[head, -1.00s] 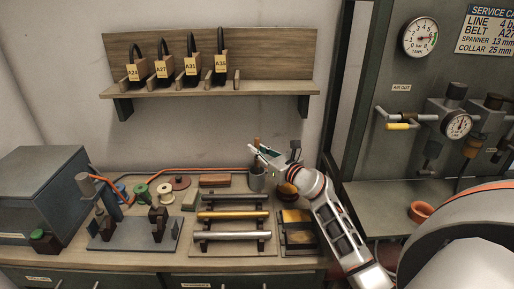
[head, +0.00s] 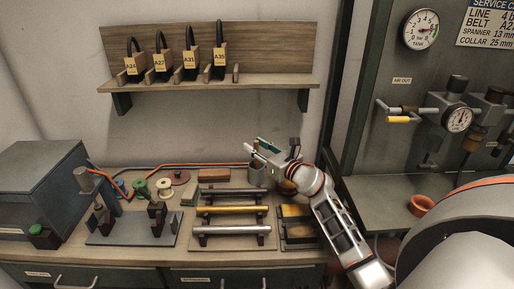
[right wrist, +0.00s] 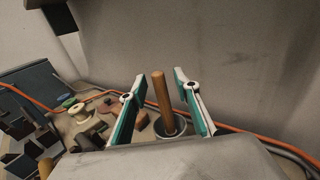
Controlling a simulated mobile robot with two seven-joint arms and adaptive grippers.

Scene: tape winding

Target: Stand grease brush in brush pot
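The grease brush shows as a brown wooden handle (right wrist: 160,92) standing nearly upright in the right wrist view. Its lower end is inside the dark round opening of the grey brush pot (right wrist: 180,128); the bristles are hidden. In the head view the pot (head: 256,174) stands at the back of the bench. My right gripper (right wrist: 160,94) is open, its two teal-and-white fingers on either side of the handle with gaps to both. In the head view the right gripper (head: 258,152) is just above the pot. My left gripper is not in view.
A rack with metal rollers (head: 232,209) lies in front of the pot. A red-brown block (head: 213,175) and several spools are to its left. An orange hose (head: 205,166) runs along the wall behind. A tray (head: 298,235) is at the right.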

